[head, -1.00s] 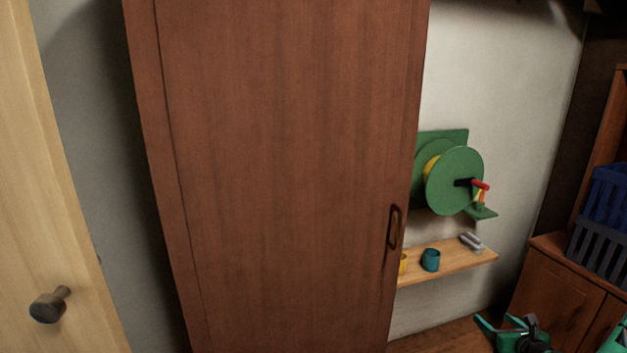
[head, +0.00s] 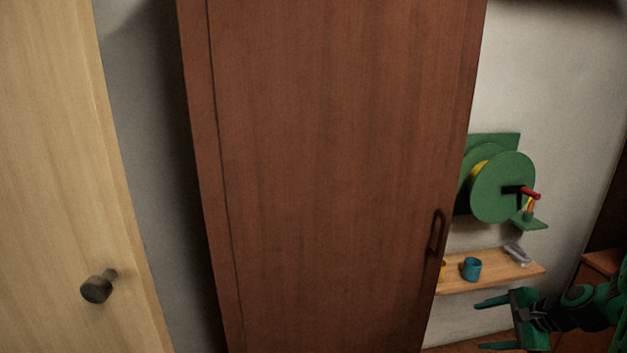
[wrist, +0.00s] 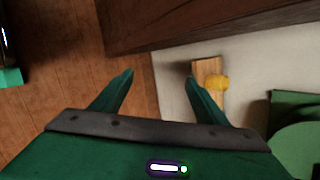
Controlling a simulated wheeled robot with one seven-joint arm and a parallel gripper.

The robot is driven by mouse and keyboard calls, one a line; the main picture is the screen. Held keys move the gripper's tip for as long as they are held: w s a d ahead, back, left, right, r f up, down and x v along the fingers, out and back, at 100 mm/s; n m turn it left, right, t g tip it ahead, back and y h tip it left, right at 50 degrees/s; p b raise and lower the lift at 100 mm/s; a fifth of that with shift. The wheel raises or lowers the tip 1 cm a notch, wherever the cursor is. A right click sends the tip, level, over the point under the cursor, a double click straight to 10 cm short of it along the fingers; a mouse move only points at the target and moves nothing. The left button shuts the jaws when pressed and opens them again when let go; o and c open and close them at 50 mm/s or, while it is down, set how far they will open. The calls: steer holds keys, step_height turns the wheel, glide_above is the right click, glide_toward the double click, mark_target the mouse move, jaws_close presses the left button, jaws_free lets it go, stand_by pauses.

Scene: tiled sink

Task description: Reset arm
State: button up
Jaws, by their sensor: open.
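My gripper (head: 492,323) is at the lower right of the head view, its two green fingers apart and pointing left. It is in front of the wall, below a small wooden shelf and to the right of the tall brown cabinet (head: 335,170). In the wrist view my gripper (wrist: 158,85) shows both green fingers spread with nothing between them. Beyond the fingers are the wooden floor (wrist: 60,110), the pale wall and the cabinet's dark edge.
The shelf (head: 500,283) holds a teal cup (head: 471,269), a grey object (head: 517,253) and a partly hidden yellow cup, clearer in the wrist view (wrist: 216,82). A green reel (head: 503,188) hangs above. A light wooden door (head: 60,200) with a dark knob (head: 97,289) stands left.

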steer(key=s+a+r+n+g+h, duration=0.1)
steer(key=s+a+r+n+g, duration=0.2)
steer(key=s+r+n, duration=0.3)
steer(key=s+a+r+n+g+h, duration=0.2)
steer(key=s+a+r+n+g, duration=0.2)
steer(key=s+r, duration=0.8)
steer(key=s+a+n, duration=0.2)
steer(key=s+n, duration=0.1)
steer(key=s, duration=0.3)
steer(key=shift+s, duration=0.35)
steer(key=shift+r, duration=0.1)
